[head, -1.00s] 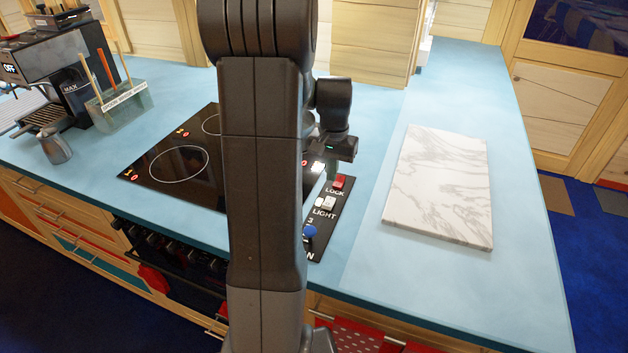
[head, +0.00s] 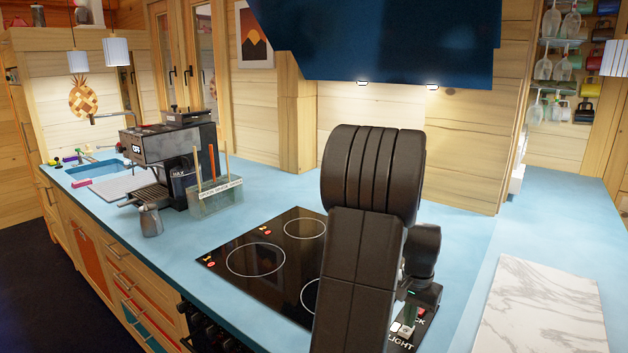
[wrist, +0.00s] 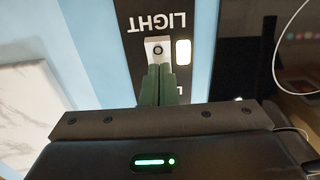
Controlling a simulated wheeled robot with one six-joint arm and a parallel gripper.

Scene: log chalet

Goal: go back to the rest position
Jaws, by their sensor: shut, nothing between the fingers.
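My gripper (wrist: 158,88) shows in the wrist view with its two dark green fingers together and nothing between them. The fingertips are just over the white LIGHT switch (wrist: 158,50) on the black control panel (wrist: 135,35); I cannot tell whether they touch it. In the head view my arm stands in front of the cooktop, and the gripper's dark body is over the panel (head: 400,346) near the red LOCK switch (head: 420,313). The fingertips cannot be made out there.
A black cooktop (head: 262,285) lies left of my arm, and a marble board (head: 540,310) lies to the right on the blue counter (head: 470,240). A coffee machine (head: 170,160) and a utensil holder (head: 215,197) stand further left. A dark blue hood (head: 380,40) hangs above.

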